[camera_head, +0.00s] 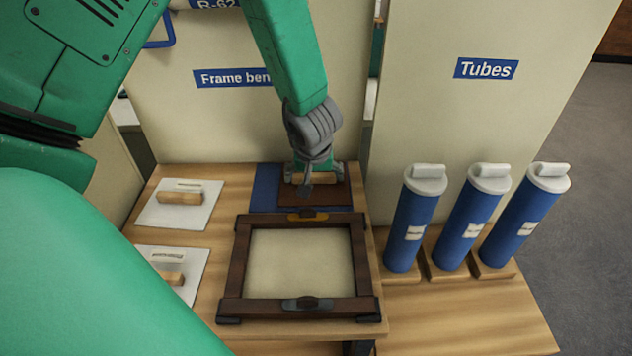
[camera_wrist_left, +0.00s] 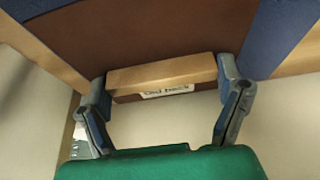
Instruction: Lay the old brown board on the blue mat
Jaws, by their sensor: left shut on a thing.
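The old brown board (camera_head: 330,196) is over the blue mat (camera_head: 265,188), covering much of it; blue shows at its left. The board fills the upper part of the left wrist view (camera_wrist_left: 150,38), with the blue mat (camera_wrist_left: 292,38) on both sides. My left gripper (camera_head: 313,178) is shut on the board's pale wooden handle (camera_wrist_left: 160,72), one finger at each end. A partly readable white label sits beside the handle. I cannot tell whether the board touches the mat. My right gripper is not in view.
A dark wooden frame (camera_head: 240,270) with clips lies in front of the mat. Two pale boards with wooden handles (camera_head: 180,197) (camera_head: 172,279) lie at the left. Several blue tubes (camera_head: 413,225) stand at the right. A cream panel (camera_head: 190,120) stands behind the bench.

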